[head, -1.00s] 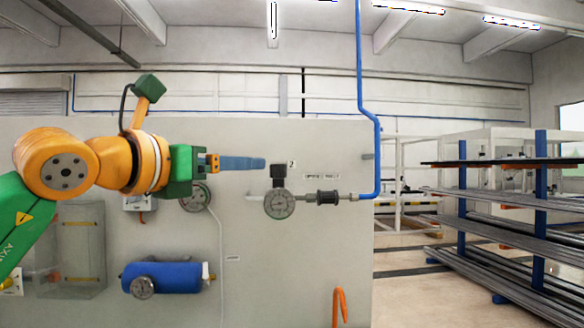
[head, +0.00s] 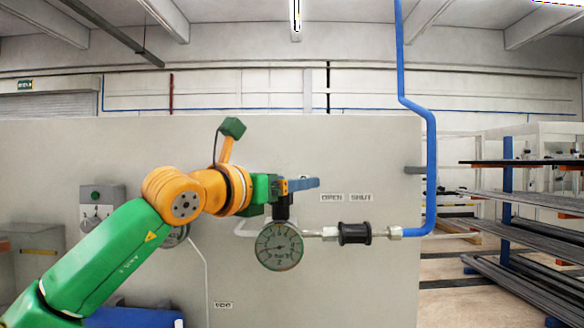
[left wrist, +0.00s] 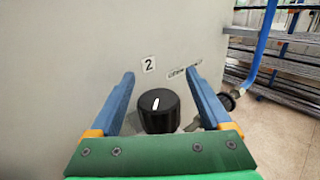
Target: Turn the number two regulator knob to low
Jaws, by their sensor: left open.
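In the head view a dark part of the knob (head: 283,209) shows below my gripper, above the round gauge (head: 279,246). My left gripper (head: 318,183) is open, its blue fingers pointing right; in the left wrist view (left wrist: 161,74) they lie on either side of the knob, with gaps. No low marking is legible. My right gripper is out of view.
A pipe with a black fitting (head: 355,234) runs right from the gauge to a blue pipe (head: 431,170). OPEN and SHUT labels (head: 346,198) are above it. A grey box (head: 101,207) is on the grey panel at left. A rack of bars (head: 535,220) stands at right.

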